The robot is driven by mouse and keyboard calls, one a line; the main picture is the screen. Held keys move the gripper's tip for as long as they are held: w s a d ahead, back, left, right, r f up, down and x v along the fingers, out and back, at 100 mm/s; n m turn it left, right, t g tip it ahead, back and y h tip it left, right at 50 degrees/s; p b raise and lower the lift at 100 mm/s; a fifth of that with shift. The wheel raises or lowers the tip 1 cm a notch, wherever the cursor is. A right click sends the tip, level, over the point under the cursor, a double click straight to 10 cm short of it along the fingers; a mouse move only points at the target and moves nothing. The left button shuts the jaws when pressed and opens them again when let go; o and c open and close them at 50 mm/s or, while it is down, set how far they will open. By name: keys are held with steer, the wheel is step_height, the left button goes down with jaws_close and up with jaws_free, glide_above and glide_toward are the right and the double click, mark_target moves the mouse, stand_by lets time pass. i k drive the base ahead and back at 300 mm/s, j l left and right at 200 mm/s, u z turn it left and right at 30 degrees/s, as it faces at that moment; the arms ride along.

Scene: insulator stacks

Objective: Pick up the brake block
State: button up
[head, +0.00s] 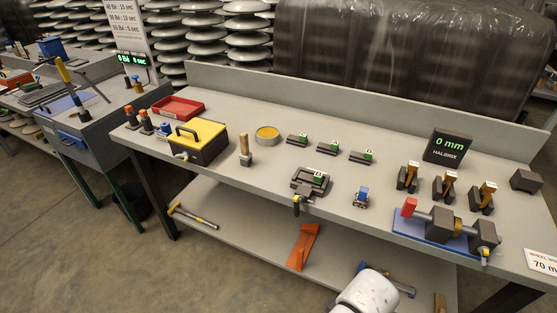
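No part is marked by name as the brake block, so I cannot tell for sure which it is. Several low dark blocks with green tags lie on the grey bench: a left one (297,138), a middle one (328,148) and a right one (361,156). Another dark piece with a green tag (311,179) sits in a clamp-like fixture nearer the front edge. A plain dark block (526,181) stands at the bench's right end. My gripper is not visible; only a white part of my arm shows at the bottom edge, below and apart from the bench top.
The bench (225,111) has a raised back edge. It carries a yellow-topped box (201,133), a red tray (178,107), a round yellow tin (267,133), a display reading 0 mm (447,147) and a blue-based fixture (425,228). A lower shelf holds a hammer (192,215) and an orange piece (303,246).

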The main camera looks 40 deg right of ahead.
mark_target(316, 180)
steer(key=i+j, duration=0.25)
steer(key=i+j+z, duration=0.35)
steer(key=j, duration=0.2)
steer(key=i+j+z, duration=0.2)
steer(key=j+z, duration=0.15)
steer(key=j, duration=0.25)
